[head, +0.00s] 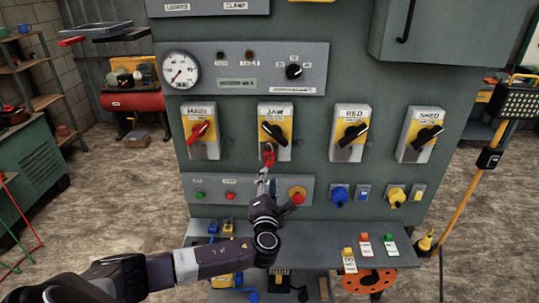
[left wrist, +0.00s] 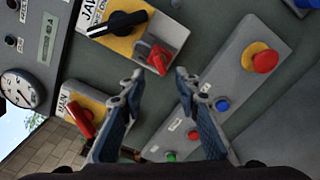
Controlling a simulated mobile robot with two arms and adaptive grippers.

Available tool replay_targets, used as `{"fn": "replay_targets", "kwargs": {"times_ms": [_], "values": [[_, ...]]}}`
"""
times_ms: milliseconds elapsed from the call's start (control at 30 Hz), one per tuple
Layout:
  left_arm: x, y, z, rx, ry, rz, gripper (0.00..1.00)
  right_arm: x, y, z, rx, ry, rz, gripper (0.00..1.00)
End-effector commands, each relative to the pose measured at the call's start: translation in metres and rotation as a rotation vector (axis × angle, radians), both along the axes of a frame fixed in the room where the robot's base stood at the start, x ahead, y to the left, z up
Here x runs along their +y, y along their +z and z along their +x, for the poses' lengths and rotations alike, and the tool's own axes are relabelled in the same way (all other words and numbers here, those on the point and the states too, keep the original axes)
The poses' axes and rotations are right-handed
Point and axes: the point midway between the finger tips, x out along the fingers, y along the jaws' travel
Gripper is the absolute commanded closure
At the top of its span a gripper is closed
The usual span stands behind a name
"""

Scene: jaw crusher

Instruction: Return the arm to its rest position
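My left arm (head: 205,260) comes in from the lower left in the head view. Its gripper (head: 266,180) is in front of the panel, just below the JAW switch (head: 275,130). In the left wrist view the gripper's two fingers (left wrist: 158,80) are apart with nothing between them. A red padlock-like piece (left wrist: 158,60) hangs at the JAW switch, just beyond the fingertips; it also shows in the head view (head: 269,154). I cannot tell whether a fingertip touches it. My right gripper is not in view.
The MAIN (head: 201,131), RED (head: 352,134) and SHED (head: 421,135) switches flank JAW. A button panel (head: 230,188) with a red mushroom button (head: 297,194) lies close to the gripper. Below, a shelf (head: 310,256) juts out with tags on it. Open floor lies left.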

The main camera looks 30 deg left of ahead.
Motion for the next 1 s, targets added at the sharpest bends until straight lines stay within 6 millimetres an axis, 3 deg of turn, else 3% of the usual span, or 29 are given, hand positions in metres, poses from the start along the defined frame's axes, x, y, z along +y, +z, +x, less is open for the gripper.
{"fn": "replay_targets", "kwargs": {"times_ms": [400,467,533,667,767,1000], "values": [[0.000,-0.002,0.000,0.001,0.001,-0.004,0.70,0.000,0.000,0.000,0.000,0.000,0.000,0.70],[0.001,-0.010,-0.001,0.003,0.002,-0.024,0.70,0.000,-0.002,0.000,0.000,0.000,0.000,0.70],[0.002,-0.032,-0.003,0.009,0.007,-0.085,0.70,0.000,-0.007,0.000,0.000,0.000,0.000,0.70],[0.003,-0.109,-0.014,0.022,0.038,-0.321,0.70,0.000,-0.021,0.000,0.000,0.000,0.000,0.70],[0.003,-0.185,-0.032,0.024,0.099,-0.569,0.70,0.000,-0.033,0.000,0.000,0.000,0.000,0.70],[-0.010,-0.355,-0.106,-0.027,0.364,-1.144,0.70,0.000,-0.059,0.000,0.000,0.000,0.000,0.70]]}}
